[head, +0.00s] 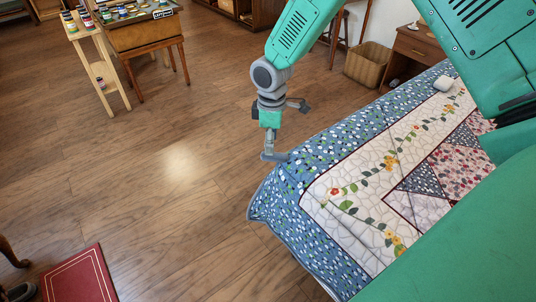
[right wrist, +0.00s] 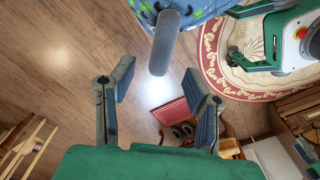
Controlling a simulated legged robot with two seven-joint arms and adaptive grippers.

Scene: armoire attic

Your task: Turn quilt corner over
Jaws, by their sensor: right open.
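The quilt (head: 355,195) lies on a bed at the right of the head view, with a blue flowered border and a patchwork middle. Its near left corner (head: 262,208) hangs over the bed's edge above the floor. My left gripper is out of view.
A red mat or book (head: 80,275) lies on the wood floor at the lower left. A wooden desk (head: 145,35) with paint jars, a wicker basket (head: 367,64) and a nightstand (head: 412,48) stand at the back.

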